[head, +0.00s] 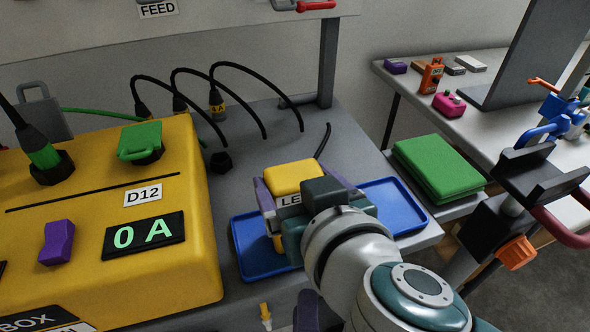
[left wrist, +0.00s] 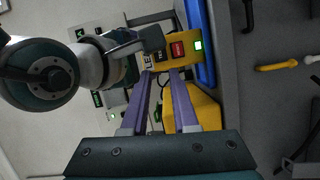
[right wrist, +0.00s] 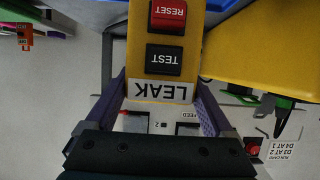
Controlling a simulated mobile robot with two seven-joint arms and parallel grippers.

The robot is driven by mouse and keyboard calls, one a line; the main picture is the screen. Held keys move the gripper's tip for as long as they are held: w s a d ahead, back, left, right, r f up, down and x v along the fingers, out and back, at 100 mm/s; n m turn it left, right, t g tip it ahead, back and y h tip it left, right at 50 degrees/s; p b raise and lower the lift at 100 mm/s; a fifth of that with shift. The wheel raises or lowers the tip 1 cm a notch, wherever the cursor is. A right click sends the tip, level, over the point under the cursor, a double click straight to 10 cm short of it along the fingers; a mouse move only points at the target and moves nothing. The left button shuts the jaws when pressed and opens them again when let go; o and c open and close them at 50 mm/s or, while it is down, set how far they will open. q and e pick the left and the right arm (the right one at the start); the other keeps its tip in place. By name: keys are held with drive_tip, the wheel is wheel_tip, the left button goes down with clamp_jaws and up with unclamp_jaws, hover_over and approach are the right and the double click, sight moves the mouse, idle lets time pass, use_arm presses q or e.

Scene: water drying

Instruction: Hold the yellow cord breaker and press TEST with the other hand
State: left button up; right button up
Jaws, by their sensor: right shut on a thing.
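The yellow cord breaker (head: 293,176) shows in the head view above the blue tray (head: 248,262). My right gripper (head: 300,196) is shut on its LEAK-label end. In the right wrist view the breaker (right wrist: 193,88) shows a black TEST button (right wrist: 170,60) and a red RESET button (right wrist: 168,14). My left gripper (left wrist: 160,72) is open and empty, its two purple fingers apart and pointing toward the breaker. In the left wrist view the TEST button (left wrist: 159,55) lies just beyond the fingertips; contact cannot be told. A green light (left wrist: 198,46) shows on the breaker.
A yellow box (head: 85,262) with a display reading 0 A stands left of the tray. Black cords (head: 190,72) rise behind. A green folded stack (head: 437,166) lies to the right. Another bench (head: 480,105) with tools stands at the back right.

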use_arm(q)
clamp_jaws()
idle(1.4)
